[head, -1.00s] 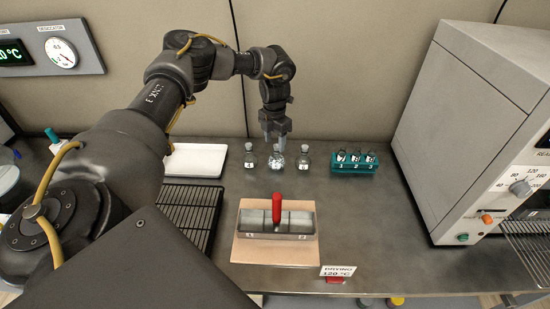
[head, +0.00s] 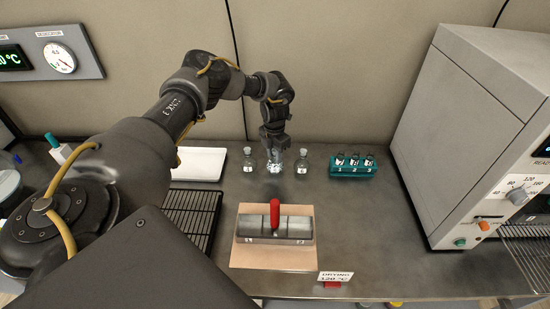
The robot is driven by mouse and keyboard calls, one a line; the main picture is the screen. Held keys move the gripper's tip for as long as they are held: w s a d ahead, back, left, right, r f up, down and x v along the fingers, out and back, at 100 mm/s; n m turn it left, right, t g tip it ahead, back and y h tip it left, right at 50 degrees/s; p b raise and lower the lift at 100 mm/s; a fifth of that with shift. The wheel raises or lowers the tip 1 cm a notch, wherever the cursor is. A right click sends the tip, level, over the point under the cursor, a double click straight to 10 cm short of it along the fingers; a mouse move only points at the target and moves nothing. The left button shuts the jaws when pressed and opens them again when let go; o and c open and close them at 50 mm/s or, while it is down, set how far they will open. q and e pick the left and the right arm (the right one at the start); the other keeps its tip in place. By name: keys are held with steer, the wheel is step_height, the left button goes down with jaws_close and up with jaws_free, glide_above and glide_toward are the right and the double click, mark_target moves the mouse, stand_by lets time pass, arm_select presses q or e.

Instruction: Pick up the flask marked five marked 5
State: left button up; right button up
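Three small clear stoppered flasks stand in a row on the grey bench: a left flask (head: 248,161), a middle flask (head: 275,165) and a right flask (head: 302,164). Each seems to bear a small white label, but the digits are too small to read, so I cannot tell which is marked 5. My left gripper (head: 275,155) points down over the middle flask, with its fingers about the flask's top. The fingers hide the neck, and whether they are closed on it does not show. The middle flask still stands level with its neighbours. My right gripper is out of view.
A teal rack (head: 353,166) with items numbered 1 to 3 stands right of the flasks. A white tray (head: 199,164) and black wire rack (head: 190,213) lie left. A grey oven (head: 468,130) stands right.

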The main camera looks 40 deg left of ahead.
arm_select(q)
steer(key=shift+w, duration=0.1)
jaws_close()
steer(key=shift+r, duration=0.2)
step_height(320, 180, up, 2)
steer(key=shift+w+r+b, duration=0.1)
steer(key=shift+r+b, duration=0.05)
steer(key=shift+b, duration=0.95)
steer(key=s+d+r+b, duration=0.2)
steer(key=s+d+r, duration=0.7)
steer(key=s+r, duration=0.1)
steer(key=shift+d, duration=0.4)
